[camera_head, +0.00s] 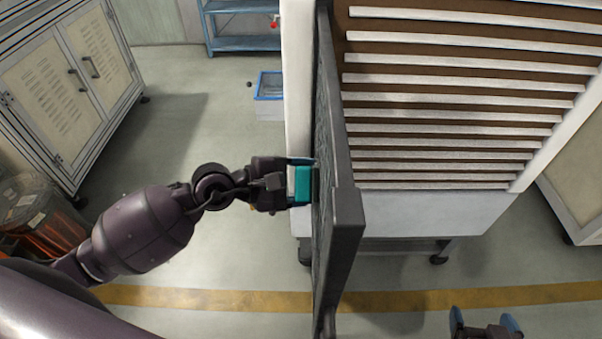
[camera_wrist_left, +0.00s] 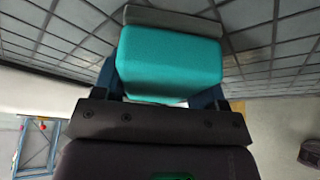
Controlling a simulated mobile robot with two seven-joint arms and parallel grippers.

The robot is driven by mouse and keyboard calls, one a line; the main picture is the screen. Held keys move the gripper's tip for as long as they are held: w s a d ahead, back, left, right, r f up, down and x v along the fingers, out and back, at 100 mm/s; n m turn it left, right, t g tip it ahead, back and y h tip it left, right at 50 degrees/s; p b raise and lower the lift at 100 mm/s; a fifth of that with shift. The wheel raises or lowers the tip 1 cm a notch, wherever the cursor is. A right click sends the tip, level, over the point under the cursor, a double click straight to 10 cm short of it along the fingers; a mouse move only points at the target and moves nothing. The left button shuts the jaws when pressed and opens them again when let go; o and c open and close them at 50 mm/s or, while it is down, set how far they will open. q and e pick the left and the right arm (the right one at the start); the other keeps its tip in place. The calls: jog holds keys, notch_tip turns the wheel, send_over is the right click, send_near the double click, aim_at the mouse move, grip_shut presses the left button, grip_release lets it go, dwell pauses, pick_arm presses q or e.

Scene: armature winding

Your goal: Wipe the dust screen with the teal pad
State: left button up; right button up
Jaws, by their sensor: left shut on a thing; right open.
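The teal pad (camera_head: 303,184) is held in my left gripper (camera_head: 291,183), which is shut on it. In the left wrist view the teal pad (camera_wrist_left: 168,62) sits between the two fingers, with a grey strip along its far edge. The dust screen (camera_head: 327,130) stands upright as a dark framed panel, seen nearly edge-on in the head view. Its gridded face (camera_wrist_left: 62,40) fills the upper part of the left wrist view. The pad is right at the screen's left face; I cannot tell whether they touch. My right gripper (camera_head: 486,324) is open and empty at the bottom right.
A white cabinet with slatted shelves (camera_head: 450,95) stands right of the screen, on castors. A grey cabinet (camera_head: 65,85), copper coils (camera_head: 45,225), a blue rack (camera_head: 245,25) and a blue crate (camera_head: 269,88) stand to the left. A yellow line (camera_head: 200,299) crosses the open floor.

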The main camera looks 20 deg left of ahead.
pick_arm(q)
jog(key=shift+s+d+r+p, duration=0.1)
jog(key=shift+s+d+p, duration=0.25)
jog(key=shift+s, duration=0.5)
jog(key=shift+s+d+f+p, duration=0.15)
jog(key=shift+s+p, duration=0.35)
jog(key=shift+s, duration=0.4)
jog(key=shift+s+d+r+p, duration=0.15)
jog(key=shift+s+d+p, duration=0.2)
jog(key=shift+s, duration=0.5)
jog(key=shift+s+d+p, duration=0.15)
jog(key=shift+s+p, duration=0.3)
jog(key=shift+s, duration=0.6)
pick_arm(e)
jog(key=r, duration=0.4)
jog(key=shift+w+r, duration=0.3)
jog(key=shift+r, duration=0.1)
jog(key=shift+f, duration=0.1)
pick_arm(q)
jog(key=s+a+b, duration=0.1)
jog(key=a+b, duration=0.2)
jog(key=a, duration=0.2)
jog(key=shift+s+a, duration=0.3)
jog(key=shift+a, duration=0.1)
pick_arm(e)
jog(key=f, duration=0.4)
jog(key=shift+s+f, duration=0.15)
jog(key=shift+s, duration=0.15)
